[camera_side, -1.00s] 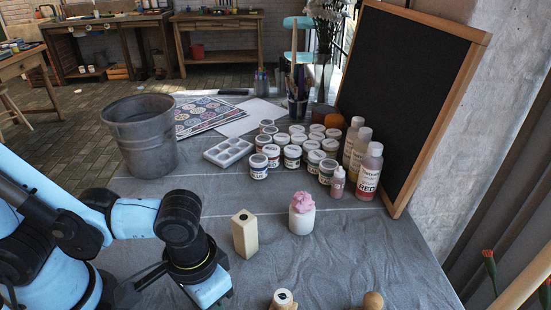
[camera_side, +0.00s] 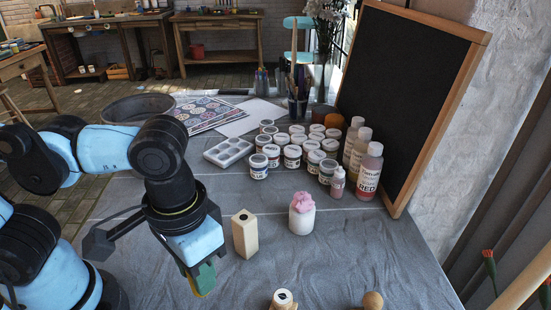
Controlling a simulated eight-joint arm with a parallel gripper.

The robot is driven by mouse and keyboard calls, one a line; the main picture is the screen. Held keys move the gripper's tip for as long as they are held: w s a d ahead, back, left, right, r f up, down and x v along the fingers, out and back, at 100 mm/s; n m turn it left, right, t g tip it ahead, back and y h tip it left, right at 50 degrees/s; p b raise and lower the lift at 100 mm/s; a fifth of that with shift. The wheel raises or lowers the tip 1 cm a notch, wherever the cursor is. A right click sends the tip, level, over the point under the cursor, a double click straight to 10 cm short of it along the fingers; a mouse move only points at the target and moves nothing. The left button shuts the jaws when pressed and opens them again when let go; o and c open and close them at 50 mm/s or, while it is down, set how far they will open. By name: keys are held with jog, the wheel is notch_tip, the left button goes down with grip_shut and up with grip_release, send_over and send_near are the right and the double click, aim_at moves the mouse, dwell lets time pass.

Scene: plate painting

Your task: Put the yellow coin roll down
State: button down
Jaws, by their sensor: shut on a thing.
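My gripper (camera_side: 201,284) points down over the grey cloth at the front left of the side view. A green piece (camera_side: 204,277) with a yellow edge shows at its lower end. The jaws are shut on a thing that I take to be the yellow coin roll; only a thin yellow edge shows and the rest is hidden. I cannot tell whether it touches the cloth.
A wooden block (camera_side: 244,236) stands just right of my gripper. A white jar with a pink top (camera_side: 302,216), a white-topped piece (camera_side: 283,298) and a wooden knob (camera_side: 373,300) stand further right. Paint pots (camera_side: 292,157) and a palette (camera_side: 228,152) lie behind.

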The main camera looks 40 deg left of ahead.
jog(key=shift+w+d+r, duration=0.2)
jog(key=shift+w+r, duration=0.05)
jog(key=shift+r, duration=0.05)
jog(key=w+d, duration=1.5)
jog(key=w, duration=0.4)
jog(key=w+a+f, duration=0.1)
jog(key=w+f, duration=0.1)
jog(key=w, duration=0.1)
jog(key=w+a+f, duration=0.2)
jog(key=w, duration=0.1)
jog(key=w+a+f, duration=0.2)
jog(key=w, duration=0.2)
jog(key=shift+a, duration=0.25)
jog(key=shift+f, duration=2)
jog(key=shift+f, duration=0.15)
jog(key=c, duration=0.8)
grip_release()
jog(key=shift+c, duration=0.2)
